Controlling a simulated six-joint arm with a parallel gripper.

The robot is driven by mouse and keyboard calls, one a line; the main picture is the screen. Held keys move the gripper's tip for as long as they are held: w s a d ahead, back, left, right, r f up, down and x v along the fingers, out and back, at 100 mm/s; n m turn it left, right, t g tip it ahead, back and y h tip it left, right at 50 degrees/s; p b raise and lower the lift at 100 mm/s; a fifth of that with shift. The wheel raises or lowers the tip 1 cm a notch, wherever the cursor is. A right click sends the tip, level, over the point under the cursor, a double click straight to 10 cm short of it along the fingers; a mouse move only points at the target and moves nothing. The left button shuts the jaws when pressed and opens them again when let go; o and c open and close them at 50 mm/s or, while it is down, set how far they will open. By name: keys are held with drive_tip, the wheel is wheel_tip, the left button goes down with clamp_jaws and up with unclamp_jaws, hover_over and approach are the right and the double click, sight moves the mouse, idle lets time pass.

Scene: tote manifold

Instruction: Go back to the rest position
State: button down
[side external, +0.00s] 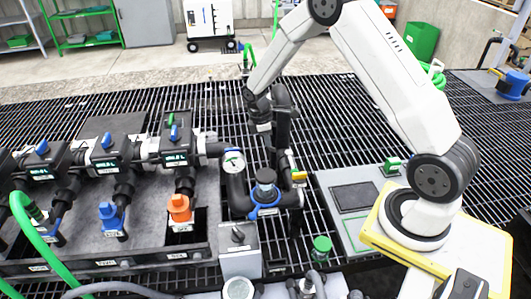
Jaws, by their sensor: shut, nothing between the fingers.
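My gripper (283,146) hangs at the end of my white arm, pointing down near the middle of the side external view. It is shut and empty. It is dark against the black pipework behind it, so its fingertips are hard to make out. It is above and behind the blue-ringed black pipe fitting (265,197), close to a small yellow part (299,176). I cannot tell whether it touches either one.
A manifold with blue-handled valves (107,141) and an orange cap (179,206) stands at left. A pressure gauge (234,161) and a grey switch box (239,252) are near the gripper. A grey panel (328,181) and a green-capped item (322,246) are at right. Open grating lies behind.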

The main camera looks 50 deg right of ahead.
drive_tip(key=s+a+r+m+t+y, duration=0.1)
drive_tip(key=s+a+r+m+t, duration=0.1)
drive_tip(key=s+a+r+m, duration=0.2)
drive_tip(key=s+a+r+m+t, duration=0.2)
drive_tip(key=s+a+r+m, duration=0.2)
drive_tip(key=s+a+r, duration=0.3)
drive_tip(key=s+a, duration=0.2)
drive_tip(key=s, duration=0.3)
drive_tip(key=shift+a+m+y, duration=0.3)
drive_tip(key=shift+a+y, duration=0.1)
